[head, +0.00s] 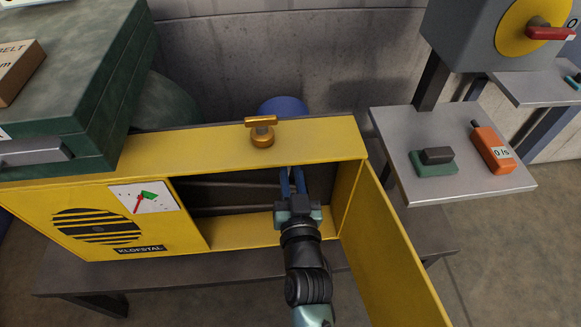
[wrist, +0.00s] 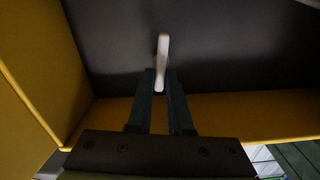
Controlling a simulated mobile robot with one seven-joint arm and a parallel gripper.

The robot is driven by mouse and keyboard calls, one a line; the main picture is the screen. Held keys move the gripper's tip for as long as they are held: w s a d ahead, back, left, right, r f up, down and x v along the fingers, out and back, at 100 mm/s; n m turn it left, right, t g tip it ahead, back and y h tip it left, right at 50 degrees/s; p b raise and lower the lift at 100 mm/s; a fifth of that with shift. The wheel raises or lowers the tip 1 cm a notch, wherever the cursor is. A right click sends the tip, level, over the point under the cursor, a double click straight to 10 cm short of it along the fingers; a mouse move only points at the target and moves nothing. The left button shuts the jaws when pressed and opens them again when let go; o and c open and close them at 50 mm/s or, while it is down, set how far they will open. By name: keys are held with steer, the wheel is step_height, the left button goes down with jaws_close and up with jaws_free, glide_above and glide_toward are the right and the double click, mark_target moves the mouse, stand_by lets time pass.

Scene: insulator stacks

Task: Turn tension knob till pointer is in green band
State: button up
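The gauge (head: 144,198) on the yellow cabinet's front has a red pointer (head: 138,204) and a small green band (head: 149,195). The pointer tilts up beside the band's left end; I cannot tell if it is inside. A brass T-shaped knob (head: 262,132) stands upright on the cabinet top. My gripper (head: 291,177) reaches into the open compartment, below and right of that knob. In the wrist view my gripper (wrist: 161,78) has a pale, narrow upright piece (wrist: 162,55) at its fingertips. The fingers stand apart; whether they grip the piece is unclear.
The yellow cabinet (head: 180,235) has its door (head: 392,255) swung open to my right. A side table (head: 395,135) holds a green block (head: 433,163) and an orange device (head: 490,148). A large green case (head: 75,70) stands at left, and a concrete wall (head: 280,45) is behind.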

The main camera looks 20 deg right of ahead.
jaws_close()
steer(key=shift+d+m+b, duration=0.15)
steer(key=shift+m+b, duration=0.15)
steer(key=shift+m, duration=0.8)
steer(key=o, duration=0.5)
jaws_free()
steer(key=shift+s, duration=0.1)
